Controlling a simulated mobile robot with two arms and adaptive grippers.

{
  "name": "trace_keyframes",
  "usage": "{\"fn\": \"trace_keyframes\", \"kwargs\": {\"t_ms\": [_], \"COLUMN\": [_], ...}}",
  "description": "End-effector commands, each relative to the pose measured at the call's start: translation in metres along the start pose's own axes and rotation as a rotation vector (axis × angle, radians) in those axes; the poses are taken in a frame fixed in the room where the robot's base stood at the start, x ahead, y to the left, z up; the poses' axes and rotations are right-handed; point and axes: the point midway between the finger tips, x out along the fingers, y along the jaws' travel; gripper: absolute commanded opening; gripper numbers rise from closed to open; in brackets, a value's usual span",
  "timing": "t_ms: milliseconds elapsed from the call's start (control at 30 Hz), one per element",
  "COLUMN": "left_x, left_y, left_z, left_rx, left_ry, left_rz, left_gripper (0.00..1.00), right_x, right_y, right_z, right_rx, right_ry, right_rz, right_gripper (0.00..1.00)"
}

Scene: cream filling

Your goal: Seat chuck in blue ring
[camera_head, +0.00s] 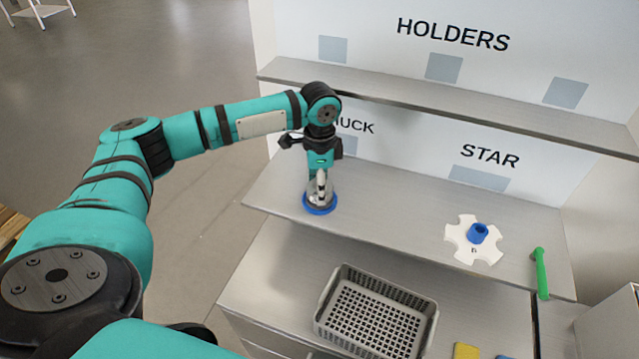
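The chuck (321,190) is a silver metal piece on the middle shelf at the left, below the CHUCK label. It stands about upright at the blue ring (320,209), whose rim shows around its base. I cannot tell whether it is fully down in the ring. My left gripper (320,178) points down right over the chuck, at its upper part. The fingertips are small and overlap the chuck, so their grip is unclear. My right gripper is out of view.
A white star-shaped piece with a blue hub (472,240) lies on the same shelf at the right, near a green handle (541,273). A grey basket (344,337) stands on the lower counter, with a yellow item (466,351) beside it. The HOLDERS shelf (440,102) runs above. The shelf's middle is clear.

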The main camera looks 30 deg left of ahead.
Motion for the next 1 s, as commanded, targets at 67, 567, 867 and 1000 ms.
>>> {"fn": "trace_keyframes", "kwargs": {"t_ms": [67,567,867,1000], "left_x": [0.0016,0.0036,0.0100,0.0101], "left_y": [0.0000,-0.0002,0.0003,0.0000], "left_z": [-0.0003,-0.0004,-0.0003,-0.0003], "left_rx": [0.000,0.000,0.000,0.000], "left_ry": [0.001,0.002,0.002,0.003], "left_rz": [0.000,-0.001,0.000,-0.001], "left_gripper": [0.00,0.00,0.00,0.00], "right_x": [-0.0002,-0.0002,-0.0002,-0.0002], "right_y": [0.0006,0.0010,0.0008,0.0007], "right_z": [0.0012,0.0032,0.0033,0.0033], "right_rx": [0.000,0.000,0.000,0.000], "right_ry": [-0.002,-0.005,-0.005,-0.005], "right_rz": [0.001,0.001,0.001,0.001], "right_gripper": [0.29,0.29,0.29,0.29]}}
